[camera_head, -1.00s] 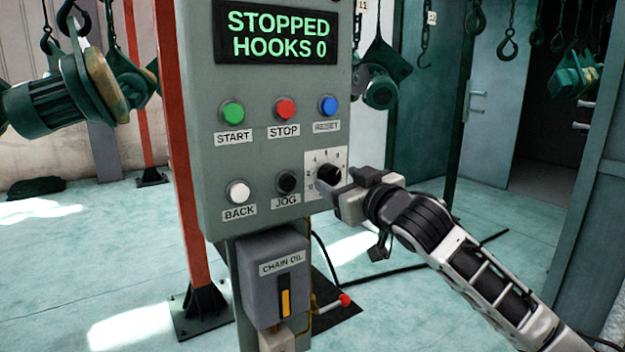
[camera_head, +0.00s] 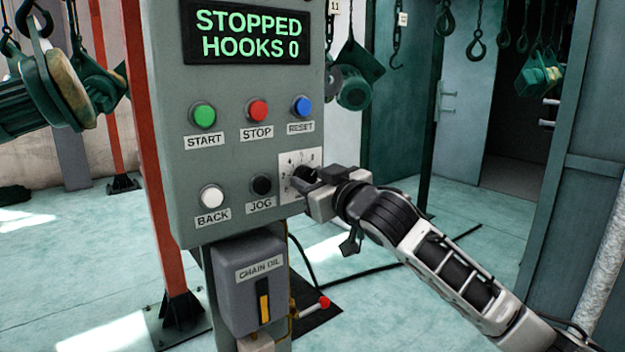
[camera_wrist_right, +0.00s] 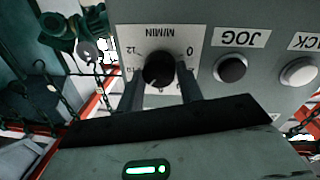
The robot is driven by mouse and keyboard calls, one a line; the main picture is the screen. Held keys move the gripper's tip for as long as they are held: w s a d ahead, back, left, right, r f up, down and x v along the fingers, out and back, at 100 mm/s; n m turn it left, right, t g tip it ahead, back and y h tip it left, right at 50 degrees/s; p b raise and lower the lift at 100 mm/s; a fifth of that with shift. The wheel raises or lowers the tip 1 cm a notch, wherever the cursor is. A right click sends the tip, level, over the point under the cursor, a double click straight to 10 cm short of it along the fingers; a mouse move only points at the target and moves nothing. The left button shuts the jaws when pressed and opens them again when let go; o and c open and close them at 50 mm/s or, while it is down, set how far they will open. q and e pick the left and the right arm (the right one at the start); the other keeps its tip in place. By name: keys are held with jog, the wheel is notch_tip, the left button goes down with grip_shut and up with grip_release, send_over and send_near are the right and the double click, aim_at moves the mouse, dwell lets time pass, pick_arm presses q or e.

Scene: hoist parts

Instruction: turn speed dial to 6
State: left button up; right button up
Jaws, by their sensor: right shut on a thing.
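The speed dial is a black knob on a white scale plate (camera_head: 288,160) at the lower right of the grey control panel (camera_head: 232,165). My right gripper (camera_head: 308,185) reaches it from the right and is shut on the knob, hiding part of the scale. In the right wrist view the black knob (camera_wrist_right: 159,69) sits between the two fingers, with "M/MIN", 0 and 12 showing upside down around it. My left gripper is not in view.
START (camera_head: 203,115), STOP (camera_head: 257,111) and RESET (camera_head: 301,106) buttons sit above the dial. BACK (camera_head: 211,197) and JOG (camera_head: 262,184) sit left of it. The display (camera_head: 248,34) reads STOPPED, HOOKS 0. A chain oil box (camera_head: 247,285) hangs below. Hoists and hooks hang behind.

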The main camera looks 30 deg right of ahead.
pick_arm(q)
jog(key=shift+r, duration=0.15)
pick_arm(e)
jog(key=n+p, duration=0.1)
jog(key=n, duration=0.2)
jog(key=shift+n+p, duration=0.6)
jog(key=shift+n, duration=0.6)
jog(key=shift+n+t, duration=0.3)
jog(key=shift+n, duration=0.6)
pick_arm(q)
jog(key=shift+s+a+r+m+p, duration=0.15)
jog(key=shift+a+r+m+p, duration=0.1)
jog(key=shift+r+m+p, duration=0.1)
pick_arm(e)
jog(key=shift+f+n, duration=0.1)
jog(key=shift+n, duration=0.2)
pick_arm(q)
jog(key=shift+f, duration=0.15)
pick_arm(e)
jog(key=o, duration=1)
